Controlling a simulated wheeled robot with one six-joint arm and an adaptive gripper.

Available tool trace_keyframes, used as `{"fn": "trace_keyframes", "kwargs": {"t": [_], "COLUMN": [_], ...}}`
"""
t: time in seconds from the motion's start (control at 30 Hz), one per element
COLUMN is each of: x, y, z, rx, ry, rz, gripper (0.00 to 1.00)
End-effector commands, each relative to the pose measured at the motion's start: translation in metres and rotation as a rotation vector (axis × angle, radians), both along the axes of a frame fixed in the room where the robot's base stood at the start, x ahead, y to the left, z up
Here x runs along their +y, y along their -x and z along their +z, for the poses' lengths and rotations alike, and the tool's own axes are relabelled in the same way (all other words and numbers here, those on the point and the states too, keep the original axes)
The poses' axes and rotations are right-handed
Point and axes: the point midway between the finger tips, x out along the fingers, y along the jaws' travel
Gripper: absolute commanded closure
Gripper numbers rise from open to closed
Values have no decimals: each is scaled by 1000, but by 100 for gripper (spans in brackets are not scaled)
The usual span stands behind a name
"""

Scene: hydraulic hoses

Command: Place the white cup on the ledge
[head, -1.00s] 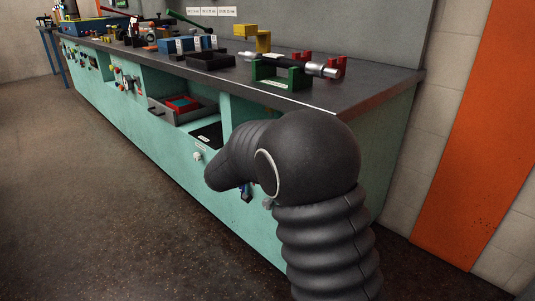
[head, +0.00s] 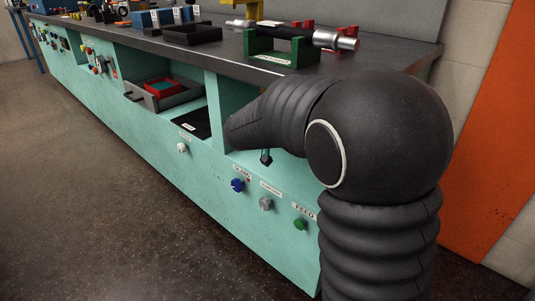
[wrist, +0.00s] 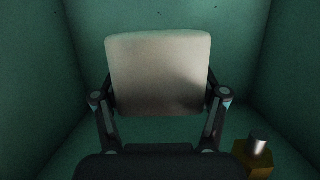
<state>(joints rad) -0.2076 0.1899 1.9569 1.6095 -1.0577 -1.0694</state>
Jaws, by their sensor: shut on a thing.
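The white cup (wrist: 160,62) fills the middle of the wrist view, pale and shadowed, showing as a rounded block shape. My gripper (wrist: 160,102) is shut on it, with one finger at each side. Teal walls surround the cup and gripper in the wrist view. In the head view my arm reaches into an opening in the teal bench front, and the cup and most of the gripper are hidden. I cannot tell which surface is the ledge.
A yellow block with a metal cylinder (wrist: 257,150) stands close at the lower right. The bench (head: 225,62) carries a green stand (head: 283,52) with a hose. Open floor lies left.

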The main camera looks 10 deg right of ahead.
Motion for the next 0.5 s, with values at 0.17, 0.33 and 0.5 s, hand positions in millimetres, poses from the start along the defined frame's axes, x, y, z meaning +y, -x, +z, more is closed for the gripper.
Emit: {"fn": "trace_keyframes", "kwargs": {"t": [0.17,0.33,0.5], "x": [29,54,71], "y": [-24,-45,-59], "z": [-25,-44,-56], "rx": [2,1,1], "ry": [1,1,1], "rz": [3,3,0], "gripper": [62,62,62]}}
